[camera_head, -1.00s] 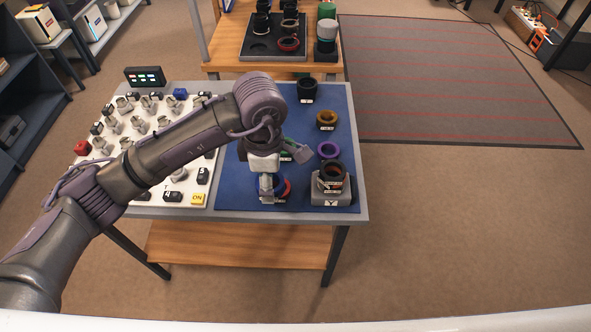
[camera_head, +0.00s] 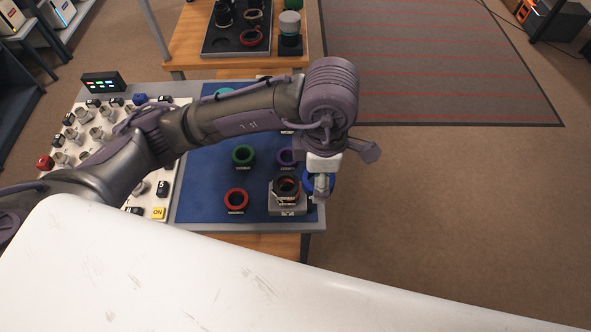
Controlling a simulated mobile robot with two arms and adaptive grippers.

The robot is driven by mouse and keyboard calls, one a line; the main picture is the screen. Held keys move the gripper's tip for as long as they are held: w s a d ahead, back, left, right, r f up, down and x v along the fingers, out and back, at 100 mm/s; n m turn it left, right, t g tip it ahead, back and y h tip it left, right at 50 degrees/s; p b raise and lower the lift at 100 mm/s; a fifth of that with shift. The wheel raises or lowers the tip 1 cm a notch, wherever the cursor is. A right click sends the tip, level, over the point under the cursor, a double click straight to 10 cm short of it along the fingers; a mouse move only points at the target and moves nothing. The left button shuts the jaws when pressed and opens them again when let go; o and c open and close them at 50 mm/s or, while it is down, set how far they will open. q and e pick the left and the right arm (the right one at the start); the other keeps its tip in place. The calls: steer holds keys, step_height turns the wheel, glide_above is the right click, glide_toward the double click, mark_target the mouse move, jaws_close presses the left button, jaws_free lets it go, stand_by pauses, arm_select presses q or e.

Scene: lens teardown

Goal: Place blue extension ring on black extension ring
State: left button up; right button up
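My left gripper (camera_head: 321,198) points down at the right edge of the blue mat. The blue extension ring (camera_head: 308,182) is at its fingers, partly hidden by them. It has travelled with the gripper, so the gripper appears shut on it. A black ring (camera_head: 287,183) tops a small stack on a grey stand (camera_head: 287,209), just left of the blue ring. Whether the blue ring touches the stand or stack cannot be told. My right gripper is not in view.
On the blue mat (camera_head: 205,190) lie a red ring (camera_head: 236,201), a green ring (camera_head: 243,155) and a purple ring (camera_head: 286,156). My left arm hides the mat's back. A white control panel (camera_head: 95,140) is at left. A dark tray (camera_head: 225,45) sits on the wooden table behind.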

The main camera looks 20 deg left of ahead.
arm_select(q)
steer(key=p, duration=0.2)
glide_above(286, 185)
steer(key=f, duration=0.4)
steer(key=shift+s+d, duration=0.15)
steer(key=shift+d, duration=0.1)
steer(key=shift+a+f, duration=0.2)
steer(key=shift+f, duration=0.05)
steer(key=shift+w+a+f, duration=0.1)
steer(key=shift+w+f, duration=0.1)
steer(key=shift+f, duration=0.05)
step_height(286, 185, down, 3)
steer(key=shift+f+p, duration=0.15)
steer(key=shift+p, duration=0.5)
steer(key=shift+f, duration=0.2)
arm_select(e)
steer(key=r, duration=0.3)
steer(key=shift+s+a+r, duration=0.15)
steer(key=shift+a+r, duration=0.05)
arm_select(q)
steer(key=shift+f, duration=0.1)
